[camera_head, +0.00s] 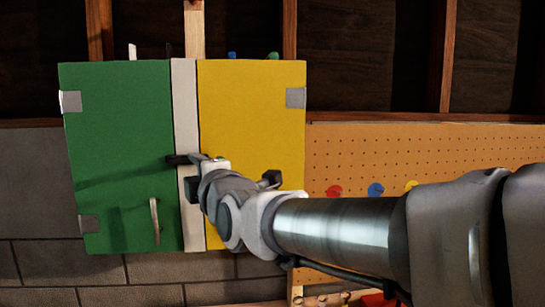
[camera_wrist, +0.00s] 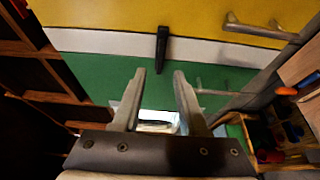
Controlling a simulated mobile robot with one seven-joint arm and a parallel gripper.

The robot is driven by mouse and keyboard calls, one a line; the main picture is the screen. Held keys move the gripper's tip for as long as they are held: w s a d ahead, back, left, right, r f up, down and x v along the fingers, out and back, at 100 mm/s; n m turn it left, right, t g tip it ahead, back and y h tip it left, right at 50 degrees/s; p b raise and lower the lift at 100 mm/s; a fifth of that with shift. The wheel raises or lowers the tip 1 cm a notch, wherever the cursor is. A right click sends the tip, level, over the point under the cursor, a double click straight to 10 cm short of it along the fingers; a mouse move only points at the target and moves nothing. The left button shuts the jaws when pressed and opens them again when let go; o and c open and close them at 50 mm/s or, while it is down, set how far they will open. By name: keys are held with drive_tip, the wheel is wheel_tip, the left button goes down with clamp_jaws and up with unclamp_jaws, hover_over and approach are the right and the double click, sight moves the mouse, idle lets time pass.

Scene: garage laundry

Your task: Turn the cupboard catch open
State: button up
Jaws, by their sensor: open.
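The catch (camera_wrist: 162,48) is a dark bar lying across the white strip (camera_wrist: 100,42) between the yellow door (camera_wrist: 130,14) and the green door (camera_wrist: 85,75) in the wrist view. My gripper (camera_wrist: 159,72) is open and empty. Its two fingertips point toward the catch and appear just short of it, one to either side of its line. In the head view the green door (camera_head: 115,130) is on the left and the yellow door (camera_head: 255,120) on the right. My wrist hides part of the strip there, and a dark bar shows beside it, hard to tell from the gripper.
The green door has a pale handle (camera_head: 154,220). Grey hinges (camera_head: 296,97) sit at the outer door edges. A pegboard (camera_head: 400,150) with coloured knobs is right of the cupboard, partly behind my arm. Small items stand on top of the cupboard.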

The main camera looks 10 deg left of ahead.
sight(187, 162)
drive_tip(key=shift+p+x, duration=0.85)
drive_tip(key=shift+x, duration=2.65)
clamp_jaws()
